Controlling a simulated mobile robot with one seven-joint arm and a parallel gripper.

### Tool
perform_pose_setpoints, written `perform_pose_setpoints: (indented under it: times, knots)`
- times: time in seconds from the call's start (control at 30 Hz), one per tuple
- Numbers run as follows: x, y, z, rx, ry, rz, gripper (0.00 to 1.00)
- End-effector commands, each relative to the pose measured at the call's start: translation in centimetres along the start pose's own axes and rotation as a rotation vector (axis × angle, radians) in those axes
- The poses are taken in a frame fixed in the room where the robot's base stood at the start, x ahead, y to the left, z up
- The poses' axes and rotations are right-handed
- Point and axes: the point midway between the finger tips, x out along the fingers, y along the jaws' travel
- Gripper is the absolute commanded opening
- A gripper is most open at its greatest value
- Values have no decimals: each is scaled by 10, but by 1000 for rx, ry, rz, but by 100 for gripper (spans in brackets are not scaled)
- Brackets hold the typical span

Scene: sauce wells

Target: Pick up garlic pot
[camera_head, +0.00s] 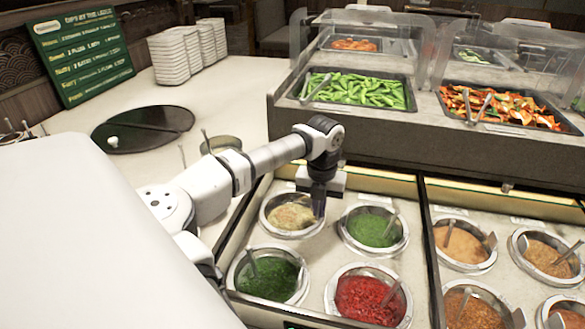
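Round metal-rimmed pots sit in the wells of the counter. The pot with pale yellowish contents (285,217), which looks like the garlic pot, is at the back left of the near group. My gripper (318,207) points down at the right edge of this pot, with its dark fingers overlapping the rim in the picture. I cannot tell if they touch it. The fingers are small and dark, so their opening is unclear. No handle or spoon can be made out in this pot.
More brown sauce pots stand right of a divider. A raised food counter (385,143) with green pods stands behind. Plates (184,52) are stacked at the back left.

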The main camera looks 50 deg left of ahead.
Motion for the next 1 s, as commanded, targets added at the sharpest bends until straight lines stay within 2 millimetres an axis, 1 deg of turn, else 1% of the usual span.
perform_pose_setpoints:
  times: [0.27,0.37,0.47,0.67,1.0]
  knots:
    - [-4,0,1,0,-3,1,0]
    - [-10,0,1,0,-3,2,0]
    - [-21,0,1,0,-4,2,0]
    - [-55,0,1,0,-3,3,0]
    - [-123,1,1,0,-3,3,0]
